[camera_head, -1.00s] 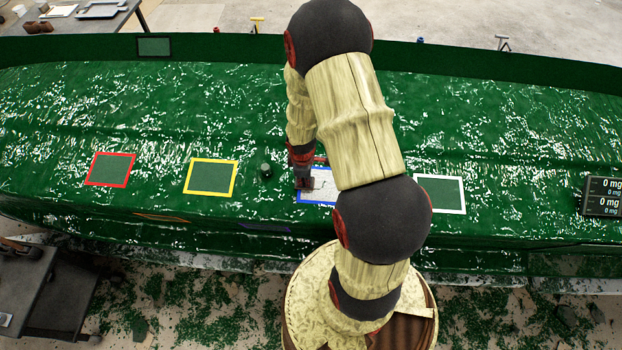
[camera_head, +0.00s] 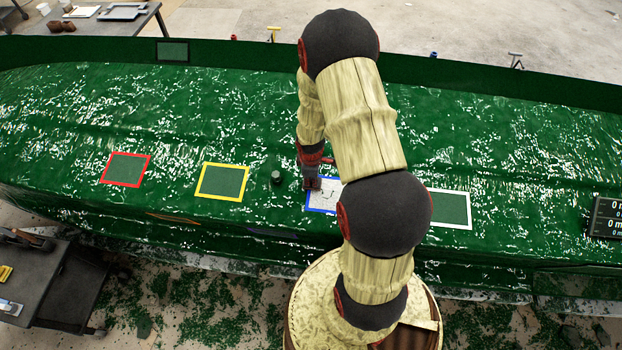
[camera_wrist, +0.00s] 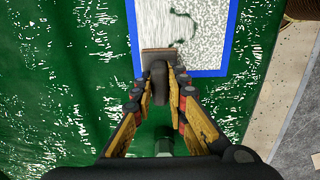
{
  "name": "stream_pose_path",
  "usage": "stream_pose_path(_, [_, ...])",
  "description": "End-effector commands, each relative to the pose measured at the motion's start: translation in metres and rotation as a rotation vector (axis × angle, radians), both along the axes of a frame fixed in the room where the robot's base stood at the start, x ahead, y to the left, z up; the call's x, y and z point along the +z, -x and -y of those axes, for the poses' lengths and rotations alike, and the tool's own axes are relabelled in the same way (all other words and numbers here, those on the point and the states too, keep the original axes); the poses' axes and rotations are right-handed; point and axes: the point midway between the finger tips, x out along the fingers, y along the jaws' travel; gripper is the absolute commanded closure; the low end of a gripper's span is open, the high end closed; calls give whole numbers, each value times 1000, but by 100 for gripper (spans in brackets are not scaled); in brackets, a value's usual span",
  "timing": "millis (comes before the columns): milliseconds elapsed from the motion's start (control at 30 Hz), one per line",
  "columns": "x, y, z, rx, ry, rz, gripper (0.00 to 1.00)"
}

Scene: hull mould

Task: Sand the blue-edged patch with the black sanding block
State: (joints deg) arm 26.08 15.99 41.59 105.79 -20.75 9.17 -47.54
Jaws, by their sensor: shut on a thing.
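The blue-edged patch (camera_head: 328,197) lies on the green hull, partly hidden by my arm in the head view. In the wrist view the patch (camera_wrist: 210,50) is white, smoother at left and speckled grey at right, with a thin dark green curved mark. My gripper (camera_wrist: 160,90) is shut on the black sanding block (camera_wrist: 160,70), whose brownish base is over the patch's near edge, by its lower left corner. Whether the base touches the surface I cannot tell. In the head view my gripper (camera_head: 311,183) is at the patch's left side.
A red-edged patch (camera_head: 125,168) and a yellow-edged patch (camera_head: 222,182) lie to the left, a white-edged patch (camera_head: 452,208) to the right. A small dark green cylinder (camera_head: 277,177) stands between the yellow and blue ones. A dark display (camera_head: 606,216) is at far right.

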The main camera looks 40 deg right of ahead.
Motion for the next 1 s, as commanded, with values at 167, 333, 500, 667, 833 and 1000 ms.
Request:
stream_pose_path(167, [0,13,10,-3,-1,-3,100])
stream_pose_path(333, [0,24,20,-3,-2,-4,100])
stream_pose_path(500, [0,30,26,-2,-2,-4,100])
stream_pose_path(667, [0,35,29,-1,-2,-4,100])
stream_pose_path(833, [0,46,39,-3,-3,-4,100])
stream_pose_path(1000, [0,57,49,-3,-2,-4,100])
